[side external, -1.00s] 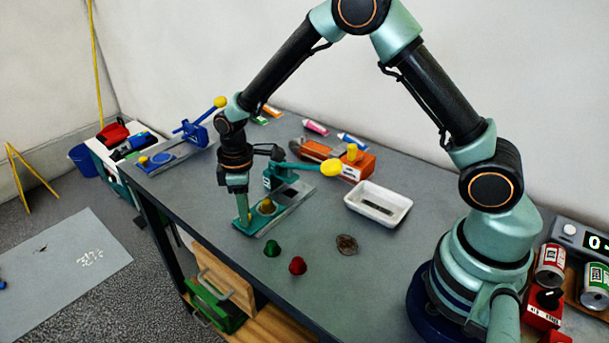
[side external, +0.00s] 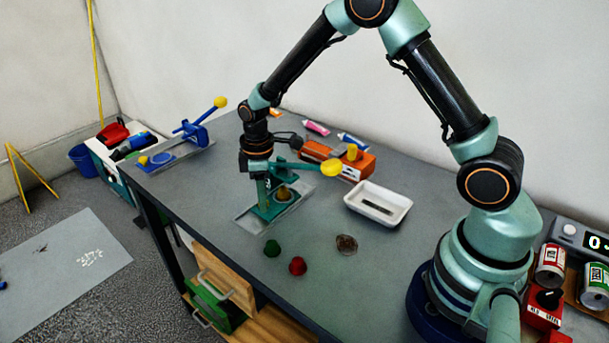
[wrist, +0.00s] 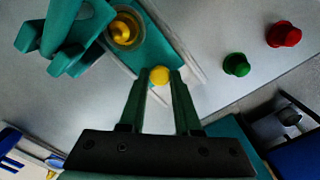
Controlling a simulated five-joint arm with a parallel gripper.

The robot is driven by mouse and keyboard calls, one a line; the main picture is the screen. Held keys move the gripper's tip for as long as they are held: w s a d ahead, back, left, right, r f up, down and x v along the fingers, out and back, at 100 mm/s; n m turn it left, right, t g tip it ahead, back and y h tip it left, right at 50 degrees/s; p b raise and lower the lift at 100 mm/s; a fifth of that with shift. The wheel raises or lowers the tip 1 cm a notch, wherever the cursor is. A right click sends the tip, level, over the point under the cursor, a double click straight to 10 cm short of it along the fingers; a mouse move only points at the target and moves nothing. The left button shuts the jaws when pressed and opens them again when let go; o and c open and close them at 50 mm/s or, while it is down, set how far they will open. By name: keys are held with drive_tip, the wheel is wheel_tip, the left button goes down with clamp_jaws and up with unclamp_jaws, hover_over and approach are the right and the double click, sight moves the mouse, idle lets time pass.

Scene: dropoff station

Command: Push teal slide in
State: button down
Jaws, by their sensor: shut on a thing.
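My gripper (side external: 262,208) points down at the slide's front end. In the wrist view its fingertips (wrist: 159,78) are shut around the slide's yellow knob (wrist: 159,75). The press's lever with a yellow ball (side external: 331,168) points right. The fingers partly hide the slide in the side view.
A white tray (side external: 394,214) is at the right, an orange box (side external: 360,165) behind the press. A blue press (side external: 190,133) stands at the far left.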

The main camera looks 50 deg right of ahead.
sight(274, 203)
drive_tip(key=shift+d, duration=1.7)
drive_tip(key=c, duration=0.6)
unclamp_jaws()
wheel_tip(274, 203, up, 12)
drive_tip(key=shift+r, duration=0.15)
drive_tip(key=s+r+m+t, duration=0.2)
drive_tip(key=s+r+m, duration=0.2)
drive_tip(key=s, duration=0.4)
drive_tip(key=s+r+m+t, duration=0.3)
drive_tip(key=s+r+m, duration=0.2)
drive_tip(key=s, duration=0.3)
drive_tip(key=shift+a+r+t, duration=0.15)
drive_tip(key=shift+r+t, duration=0.15)
drive_tip(key=shift+r, duration=0.2)
